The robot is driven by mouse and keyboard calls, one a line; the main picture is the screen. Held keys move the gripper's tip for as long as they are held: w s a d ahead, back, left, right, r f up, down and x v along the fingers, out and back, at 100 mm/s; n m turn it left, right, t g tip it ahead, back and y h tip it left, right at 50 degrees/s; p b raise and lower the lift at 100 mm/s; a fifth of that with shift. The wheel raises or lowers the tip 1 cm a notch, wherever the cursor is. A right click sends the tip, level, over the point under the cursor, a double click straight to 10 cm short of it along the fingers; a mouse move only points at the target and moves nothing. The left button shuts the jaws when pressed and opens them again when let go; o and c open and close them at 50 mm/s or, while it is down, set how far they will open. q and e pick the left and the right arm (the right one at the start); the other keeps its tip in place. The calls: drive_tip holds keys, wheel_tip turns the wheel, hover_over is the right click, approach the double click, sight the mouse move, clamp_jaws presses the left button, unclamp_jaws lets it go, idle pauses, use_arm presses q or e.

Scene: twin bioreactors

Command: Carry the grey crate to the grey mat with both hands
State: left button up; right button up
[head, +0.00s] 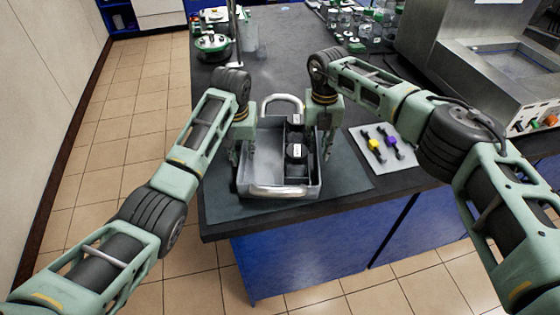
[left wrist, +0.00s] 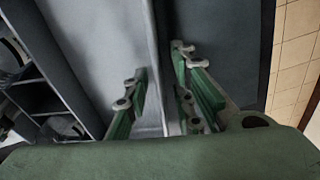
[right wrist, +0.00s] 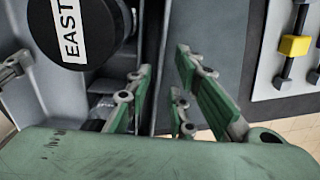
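The grey crate (head: 262,165) stands upright on the grey mat (head: 345,187) near the counter's front edge. It has a silver handle at its front and back. Black-capped bottles (head: 296,152) stand in its right-hand compartments; one cap (right wrist: 75,30) reads EAST. My left gripper (head: 241,158) is open at the crate's left wall (left wrist: 156,65), one finger inside and one outside. My right gripper (head: 326,150) is open at the right wall (right wrist: 160,70), also with a finger on each side. Gaps show between the fingers and walls. The crate's underside is hidden.
A white board (head: 385,147) with a yellow and a purple piece lies just right of the mat. A steel machine (head: 480,60) stands at the right. A green-based stand (head: 213,42) and glassware (head: 350,22) are at the back. Counter behind the crate is mostly clear.

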drive_tip(key=shift+a, duration=0.1)
use_arm(q)
drive_tip(key=r, duration=0.5)
drive_tip(key=s+r, duration=0.1)
drive_tip(key=r, duration=0.1)
drive_tip(key=shift+r, duration=0.45)
use_arm(e)
drive_tip(key=shift+r, duration=0.2)
wheel_tip(320, 180, up, 12)
drive_tip(key=shift+f, duration=0.2)
use_arm(q)
drive_tip(key=shift+s, duration=0.1)
use_arm(e)
drive_tip(key=shift+f, duration=0.1)
